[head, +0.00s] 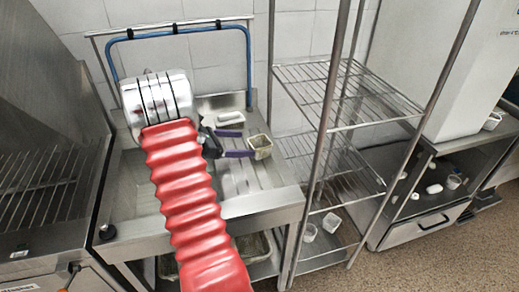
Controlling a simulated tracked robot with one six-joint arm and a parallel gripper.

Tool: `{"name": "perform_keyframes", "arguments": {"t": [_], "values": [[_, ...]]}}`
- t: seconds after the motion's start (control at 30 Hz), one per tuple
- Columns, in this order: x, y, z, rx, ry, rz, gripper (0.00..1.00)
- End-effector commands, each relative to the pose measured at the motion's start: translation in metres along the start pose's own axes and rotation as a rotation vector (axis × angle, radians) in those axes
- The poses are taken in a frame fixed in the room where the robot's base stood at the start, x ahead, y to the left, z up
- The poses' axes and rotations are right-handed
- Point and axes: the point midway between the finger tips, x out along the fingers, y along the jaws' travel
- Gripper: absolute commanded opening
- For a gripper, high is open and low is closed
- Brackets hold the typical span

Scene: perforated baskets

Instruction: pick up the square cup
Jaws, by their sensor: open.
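A small square cup (260,147) with an open top stands upright on the steel counter, near its right side. My gripper (248,143) is at the end of my red-sleeved arm, with two purple fingers spread apart and pointing right. The cup is just to the right of the fingertips. The lower finger ends at or very near the cup's left side; I cannot tell if they touch. The upper finger is a little behind and left of the cup. Nothing shows between the fingers.
A white container (230,118) lies on the counter (262,200) behind the gripper. A blue tube frame (190,31) rises at the back. A wire shelf rack (340,90) stands close on the right, with white cups (331,222) on its bottom shelf. The rack's posts border the counter.

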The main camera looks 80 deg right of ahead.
Motion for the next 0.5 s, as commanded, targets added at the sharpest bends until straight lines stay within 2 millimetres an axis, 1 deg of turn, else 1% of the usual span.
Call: {"name": "perform_keyframes", "arguments": {"t": [0.03,0.2,0.3,0.5], "values": [[0.009,-0.001,0.0,0.0,0.0,-0.003,0.83],[0.03,-0.001,0.0,-0.001,0.0,-0.002,0.83],[0.035,0.0,0.0,-0.001,0.001,0.0,0.83],[0.035,0.0,0.0,0.0,0.001,0.001,0.83]]}}
